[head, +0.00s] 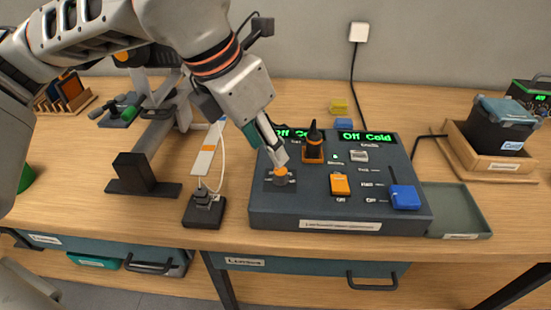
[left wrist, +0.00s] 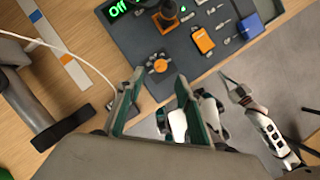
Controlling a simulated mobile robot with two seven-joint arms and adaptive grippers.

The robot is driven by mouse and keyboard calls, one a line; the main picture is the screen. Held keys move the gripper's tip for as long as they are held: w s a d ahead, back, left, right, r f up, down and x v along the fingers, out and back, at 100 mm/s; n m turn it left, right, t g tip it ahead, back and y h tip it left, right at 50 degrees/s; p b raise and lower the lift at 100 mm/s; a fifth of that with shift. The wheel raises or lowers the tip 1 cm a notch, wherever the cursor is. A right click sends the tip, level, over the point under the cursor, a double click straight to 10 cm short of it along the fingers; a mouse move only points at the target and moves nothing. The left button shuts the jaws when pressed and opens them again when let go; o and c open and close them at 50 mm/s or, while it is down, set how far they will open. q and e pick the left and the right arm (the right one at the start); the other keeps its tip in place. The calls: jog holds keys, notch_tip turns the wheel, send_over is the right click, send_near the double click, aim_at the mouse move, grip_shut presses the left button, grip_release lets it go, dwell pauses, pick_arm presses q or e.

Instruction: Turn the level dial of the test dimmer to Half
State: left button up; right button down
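The control box (head: 340,217) stands on the table. An orange dial (head: 281,172) sits on its left part, and it also shows in the left wrist view (left wrist: 160,65). I cannot read the marks around this dial. My left gripper (head: 273,148) reaches down over it. In the left wrist view its two fingers (left wrist: 158,92) are apart and empty, with the dial just beyond their tips. The display behind the dial, partly covered by my gripper, shows "Off" (left wrist: 117,9). White and dark arm parts, apparently my right arm, show at the lower right of the left wrist view; its fingers are unclear.
The box also carries an upright black and orange knob (head: 313,150), an orange slider (head: 340,184) and a blue slider (head: 404,197). A small black device (head: 203,210) with a cable stands left of it. A grey-green tray (head: 461,205) is at its right.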

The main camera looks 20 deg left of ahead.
aim_at(280, 170)
pick_arm(q)
jog(key=b+x, duration=0.1)
jog(key=x, duration=0.6)
jog(key=shift+d+f, duration=0.1)
jog(key=shift+f, duration=0.2)
grip_shut()
